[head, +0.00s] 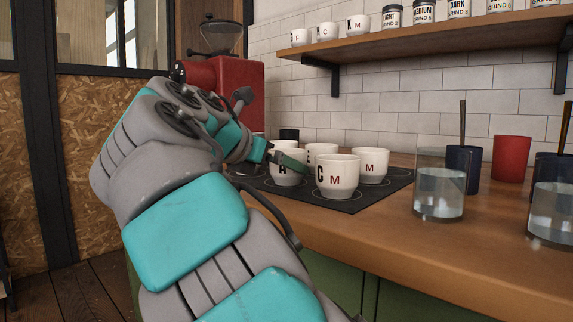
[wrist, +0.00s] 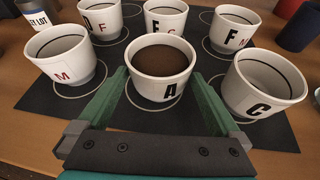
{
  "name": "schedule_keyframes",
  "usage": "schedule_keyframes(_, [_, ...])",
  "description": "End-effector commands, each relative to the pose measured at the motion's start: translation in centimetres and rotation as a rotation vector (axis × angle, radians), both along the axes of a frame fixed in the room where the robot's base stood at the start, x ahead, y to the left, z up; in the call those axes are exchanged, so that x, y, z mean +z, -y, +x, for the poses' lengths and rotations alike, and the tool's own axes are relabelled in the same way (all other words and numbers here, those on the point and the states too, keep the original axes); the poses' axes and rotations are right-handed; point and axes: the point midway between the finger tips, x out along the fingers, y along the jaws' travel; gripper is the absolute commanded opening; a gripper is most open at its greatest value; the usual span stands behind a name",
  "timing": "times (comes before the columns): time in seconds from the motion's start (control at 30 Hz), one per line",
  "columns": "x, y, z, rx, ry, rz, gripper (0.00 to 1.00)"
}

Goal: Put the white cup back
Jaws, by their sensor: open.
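Several white cups with letters stand on a dark mat (head: 385,192) marked with pale rings. The white cup with a black A (wrist: 160,66) holds brown liquid and stands upright; it also shows in the head view (head: 286,178). My gripper (wrist: 160,100) is open, one green finger on each side of this cup. I cannot tell whether the fingers touch it. A cup with a black C (wrist: 264,84) stands to its right, and a cup with a red M (wrist: 66,56) to its left. In the head view, my arm and one green finger (head: 292,162) hide part of the mat.
More lettered white cups (head: 357,23) and labelled jars stand on the wall shelf (head: 420,43). A glass of water (head: 440,188), a red cup (head: 511,158) and dark cups stand right of the mat. A red grinder (head: 222,78) stands behind my arm.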

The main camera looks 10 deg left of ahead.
Motion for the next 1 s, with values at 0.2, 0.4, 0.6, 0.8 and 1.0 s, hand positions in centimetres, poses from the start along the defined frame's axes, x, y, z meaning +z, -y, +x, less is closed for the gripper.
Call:
schedule_keyframes(0.2, [2.4,-1.8,-4.1,0.004,0.006,0.0,1.0])
schedule_keyframes(0.4, [3.3,-2.9,-6.8,0.003,0.003,-0.001,1.0])
schedule_keyframes(0.6, [3.3,-3.2,-7.5,0.001,0.0,-0.002,1.0])
schedule_keyframes(0.8, [3.3,-3.2,-7.5,0.001,0.001,-0.001,1.0])
schedule_keyframes(1.0, [3.3,-3.2,-7.5,0.001,0.001,-0.001,1.0])
